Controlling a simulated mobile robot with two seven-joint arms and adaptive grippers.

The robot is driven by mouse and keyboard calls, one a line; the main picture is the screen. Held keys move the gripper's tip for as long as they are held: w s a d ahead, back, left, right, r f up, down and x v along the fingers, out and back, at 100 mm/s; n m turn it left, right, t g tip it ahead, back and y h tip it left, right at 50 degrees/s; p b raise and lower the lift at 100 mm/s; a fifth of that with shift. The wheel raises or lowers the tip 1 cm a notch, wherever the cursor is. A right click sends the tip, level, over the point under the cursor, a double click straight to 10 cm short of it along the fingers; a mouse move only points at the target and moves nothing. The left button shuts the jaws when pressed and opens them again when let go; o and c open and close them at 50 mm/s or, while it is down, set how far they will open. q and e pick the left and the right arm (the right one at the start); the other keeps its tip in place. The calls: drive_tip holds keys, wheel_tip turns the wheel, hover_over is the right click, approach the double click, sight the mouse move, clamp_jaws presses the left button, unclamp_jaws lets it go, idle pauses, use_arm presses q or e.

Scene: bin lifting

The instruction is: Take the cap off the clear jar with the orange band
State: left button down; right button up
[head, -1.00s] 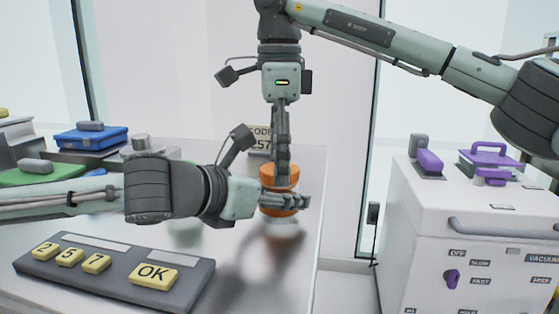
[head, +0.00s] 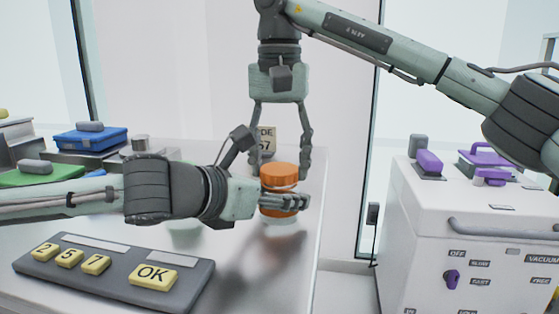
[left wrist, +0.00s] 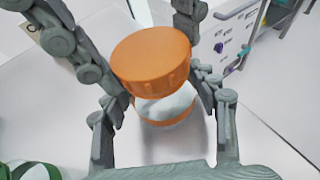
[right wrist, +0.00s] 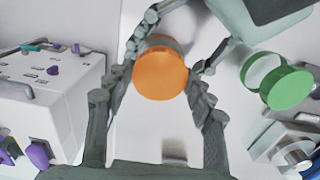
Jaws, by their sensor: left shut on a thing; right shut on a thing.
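The orange cap (head: 279,176) sits on top of the clear jar (left wrist: 166,106), which has pale contents and an orange band (left wrist: 160,123). My left gripper (head: 288,202) is shut on the jar from the side, just below the cap, above the bench. My right gripper (head: 281,170) points down from above. Its fingers are on either side of the cap, shut on it; the right wrist view shows the cap's round top (right wrist: 160,73) between them. The left fingers hide part of the jar in the head view.
A keypad (head: 115,268) with yellow keys lies at the bench's front left. A code sign (head: 267,141) stands behind the jar. Blue (head: 91,137) and green (head: 36,172) lidded items are at left. A white vacuum machine (head: 455,215) stands right, beyond the bench edge.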

sight(279, 169)
drive_tip(key=shift+r, duration=0.25)
drive_tip(key=shift+r, duration=0.85)
drive_tip(key=shift+r, duration=2)
use_arm(q)
drive_tip(key=shift+c, duration=2)
unclamp_jaws()
drive_tip(key=shift+a, duration=0.1)
